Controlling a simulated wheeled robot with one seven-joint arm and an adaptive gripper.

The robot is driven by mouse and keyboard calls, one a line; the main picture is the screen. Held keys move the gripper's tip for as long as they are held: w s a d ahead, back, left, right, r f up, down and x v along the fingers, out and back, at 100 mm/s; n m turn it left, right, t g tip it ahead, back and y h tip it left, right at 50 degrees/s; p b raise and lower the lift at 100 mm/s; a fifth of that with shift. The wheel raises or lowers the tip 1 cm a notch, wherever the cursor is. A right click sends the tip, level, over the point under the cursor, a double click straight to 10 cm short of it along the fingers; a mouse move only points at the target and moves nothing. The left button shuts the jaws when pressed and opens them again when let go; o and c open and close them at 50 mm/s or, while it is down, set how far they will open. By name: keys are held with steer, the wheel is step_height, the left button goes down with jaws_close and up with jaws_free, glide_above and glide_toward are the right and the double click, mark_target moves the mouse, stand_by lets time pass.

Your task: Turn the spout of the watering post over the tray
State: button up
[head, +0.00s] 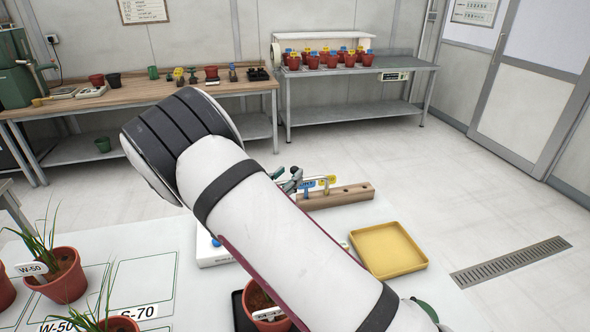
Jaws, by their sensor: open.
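The yellow tray (417,263) lies empty on the pale bench, right of my arm. A small grey-green metal fitting (291,184) shows just past the upper edge of my arm, beside a wooden block. It may be part of the watering post, but I cannot tell which way a spout points. The rest of the post is not visible and may be behind my arm. My arm crosses the middle of the view and hides much of the bench. My gripper is not visible.
The wooden block (345,195) carries blue and yellow tags. A white device (208,251) and a red pot (262,302) are partly behind my arm. Potted plants (66,276) stand at lower left. Back benches hold several red pots (331,61). Floor at right is clear.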

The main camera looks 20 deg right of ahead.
mark_target(292, 171)
steer(key=shift+x, duration=2.1)
jaws_close()
